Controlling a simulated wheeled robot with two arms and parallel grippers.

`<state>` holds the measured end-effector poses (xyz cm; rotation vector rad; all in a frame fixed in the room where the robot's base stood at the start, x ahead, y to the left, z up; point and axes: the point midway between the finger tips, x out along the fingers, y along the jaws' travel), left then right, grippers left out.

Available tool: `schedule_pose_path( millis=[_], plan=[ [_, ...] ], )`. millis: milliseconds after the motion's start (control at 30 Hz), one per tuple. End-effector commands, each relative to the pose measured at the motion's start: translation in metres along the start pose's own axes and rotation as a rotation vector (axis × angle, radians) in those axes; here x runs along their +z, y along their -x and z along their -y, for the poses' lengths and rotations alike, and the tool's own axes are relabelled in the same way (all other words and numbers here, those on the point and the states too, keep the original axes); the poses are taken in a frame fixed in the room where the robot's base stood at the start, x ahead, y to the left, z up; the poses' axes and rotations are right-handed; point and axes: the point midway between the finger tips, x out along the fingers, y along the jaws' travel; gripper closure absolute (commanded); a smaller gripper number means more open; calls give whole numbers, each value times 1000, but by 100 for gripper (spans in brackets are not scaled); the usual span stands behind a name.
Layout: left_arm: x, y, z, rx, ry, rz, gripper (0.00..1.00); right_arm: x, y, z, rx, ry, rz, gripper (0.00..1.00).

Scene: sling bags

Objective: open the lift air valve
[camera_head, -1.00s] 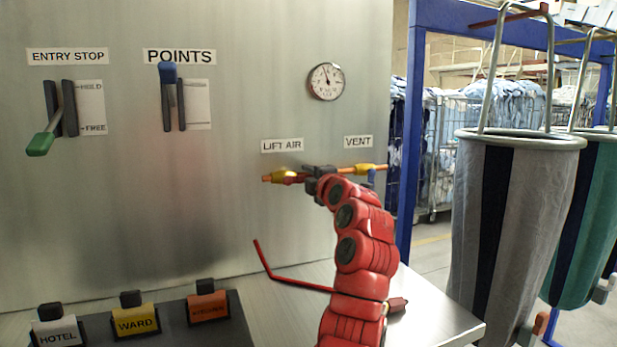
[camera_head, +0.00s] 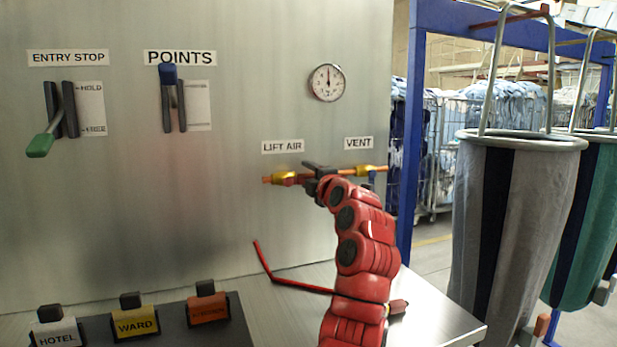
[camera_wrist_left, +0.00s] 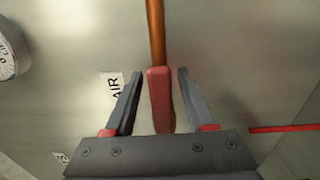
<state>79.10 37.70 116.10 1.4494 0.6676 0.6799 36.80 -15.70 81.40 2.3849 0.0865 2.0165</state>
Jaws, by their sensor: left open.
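The lift air valve is a yellow body (camera_head: 284,179) on a copper pipe under the LIFT AIR label (camera_head: 283,146). My left gripper (camera_head: 318,172) is at the pipe just right of it and covers part of it. In the left wrist view a red handle (camera_wrist_left: 160,98) lies between the two open fingers (camera_wrist_left: 160,76), in line with the copper pipe (camera_wrist_left: 156,30). Gaps show on both sides of the handle. The gauge (camera_head: 327,82) above has its needle about straight up. My right gripper is not in view.
A second yellow valve (camera_head: 360,171) sits close right, under the VENT label (camera_head: 358,143). A green-tipped lever (camera_head: 40,145) and a blue-tipped lever (camera_head: 168,74) are on the panel at left. A bent red rod (camera_head: 270,268) stands above the table (camera_head: 440,310). Hanging bags (camera_head: 515,230) are at right.

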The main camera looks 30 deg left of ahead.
Motion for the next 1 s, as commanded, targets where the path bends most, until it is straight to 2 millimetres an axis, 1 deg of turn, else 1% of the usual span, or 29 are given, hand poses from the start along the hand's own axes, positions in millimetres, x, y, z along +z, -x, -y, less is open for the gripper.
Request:
schedule_pose_path(
  millis=[133,233,367,500,600,700,833,1000],
  plan=[
    [1,14,1,1,-1,1,45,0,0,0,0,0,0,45],
    [1,32,0,2,3,4,45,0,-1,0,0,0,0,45],
    [2,63,1,0,2,5,45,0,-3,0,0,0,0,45],
    [3,102,0,0,2,6,45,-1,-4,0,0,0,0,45],
    [3,127,0,2,2,7,45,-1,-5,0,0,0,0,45],
    [2,146,0,-1,2,5,45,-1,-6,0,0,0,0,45],
    [1,163,-1,1,2,3,45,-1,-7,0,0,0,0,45],
    [0,172,0,1,1,1,45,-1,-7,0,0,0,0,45]
  ],
)
